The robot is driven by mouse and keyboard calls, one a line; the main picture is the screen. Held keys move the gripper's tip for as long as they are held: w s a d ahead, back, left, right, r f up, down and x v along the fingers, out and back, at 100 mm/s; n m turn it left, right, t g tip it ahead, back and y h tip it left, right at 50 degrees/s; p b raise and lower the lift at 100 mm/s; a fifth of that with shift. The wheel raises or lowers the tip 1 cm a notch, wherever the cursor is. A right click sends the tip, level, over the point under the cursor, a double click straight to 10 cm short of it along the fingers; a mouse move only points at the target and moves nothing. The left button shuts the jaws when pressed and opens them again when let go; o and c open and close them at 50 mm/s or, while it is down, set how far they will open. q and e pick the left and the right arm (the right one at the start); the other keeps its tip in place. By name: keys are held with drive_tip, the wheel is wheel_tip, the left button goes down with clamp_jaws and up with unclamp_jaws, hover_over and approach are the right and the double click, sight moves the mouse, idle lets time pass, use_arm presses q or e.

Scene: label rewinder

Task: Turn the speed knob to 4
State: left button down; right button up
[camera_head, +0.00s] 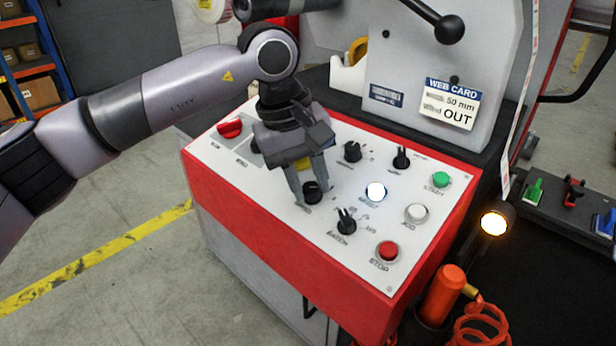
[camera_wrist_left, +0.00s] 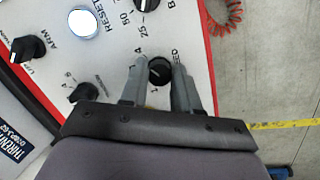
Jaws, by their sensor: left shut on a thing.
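The control panel (camera_head: 215,160) has a white top with several black knobs. My left gripper (camera_head: 311,192) reaches down onto it, shut on a black knob (camera_head: 314,187). In the left wrist view, this knob (camera_wrist_left: 159,71) sits between the two grey fingers, with partly hidden lettering beside it. I cannot read its full label or setting. Another black knob (camera_head: 352,151) is just behind; in the left wrist view it (camera_wrist_left: 85,92) has small digits around it. No speed label is readable, so I cannot tell which knob is the speed knob. My right gripper is not in view.
A lit white reset button (camera_head: 376,191) and a pointer knob (camera_head: 346,221) are to the right. A red stop button (camera_head: 388,250), a green start button (camera_head: 441,180) and a black pointer knob (camera_head: 401,158) stand farther off. A red knob (camera_head: 230,128) is at the left.

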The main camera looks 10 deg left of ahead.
sight(297, 205)
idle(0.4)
use_arm(q)
drive_tip(key=c, duration=0.8)
unclamp_jaws()
drive_tip(key=shift+c, duration=0.2)
drive_tip(key=shift+r, duration=0.1)
drive_tip(key=v, duration=0.7)
drive_tip(key=shift+p, duration=0.35)
drive_tip(key=shift+s, duration=0.1)
